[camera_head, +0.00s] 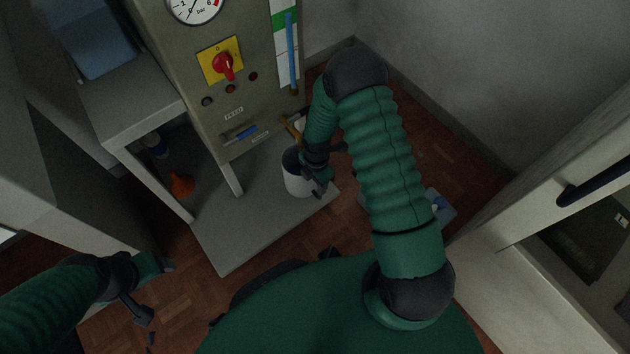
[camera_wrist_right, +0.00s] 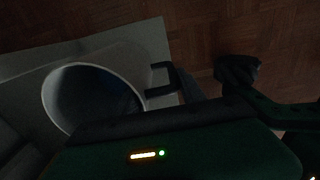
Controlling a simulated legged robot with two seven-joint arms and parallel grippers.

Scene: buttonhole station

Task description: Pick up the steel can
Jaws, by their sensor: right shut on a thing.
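The steel can (camera_head: 297,183) is a pale grey, open-topped cylinder with a dark inside. It is upright at the right part of the grey base plate, in front of the control panel. My right gripper (camera_head: 322,180) is at the can's right side and shut on it; the arm hides part of the contact. In the right wrist view the can's round mouth (camera_wrist_right: 62,118) shows at the left. I cannot tell whether the can's bottom touches the plate. My left gripper (camera_head: 156,291) is open and empty at the lower left, away from the can.
A control panel (camera_head: 257,95) with a gauge and red knob stands behind the can. The grey base plate (camera_head: 240,240) is bare at its front. An orange object (camera_head: 182,187) is under the left shelf (camera_head: 150,120). A pale cabinet (camera_head: 540,270) is at the right.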

